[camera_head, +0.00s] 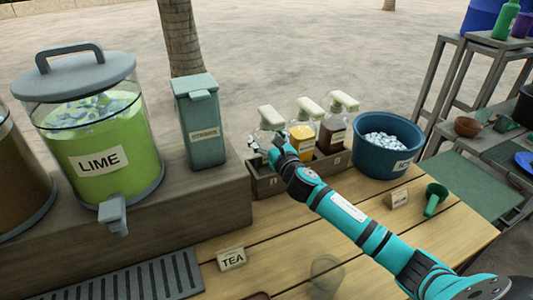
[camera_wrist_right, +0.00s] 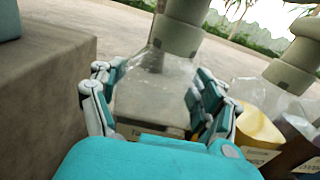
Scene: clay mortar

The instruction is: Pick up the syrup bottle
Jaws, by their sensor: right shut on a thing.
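Three pump-topped syrup bottles stand in a row at a dark wooden rack (camera_head: 268,187): a clear one (camera_head: 269,117), a yellow one (camera_head: 301,137) and a brown one (camera_head: 333,132). My right gripper (camera_head: 274,148) is at the clear bottle, the leftmost. In the right wrist view its fingers (camera_wrist_right: 158,108) close on both sides of the clear bottle (camera_wrist_right: 152,95), which looks upright. The gripper hides its lower part in the head view, so I cannot tell whether its base touches the rack. The yellow bottle (camera_wrist_right: 258,125) is just right of the fingers. My left gripper is not in view.
A green LIME dispenser (camera_head: 95,135) and a grey-green lidded box (camera_head: 203,125) stand on a raised ledge at left. A blue ice bucket (camera_head: 386,148) is right of the rack. A green scoop (camera_head: 434,199) and TEA sign (camera_head: 231,259) lie on the wooden table (camera_head: 380,262).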

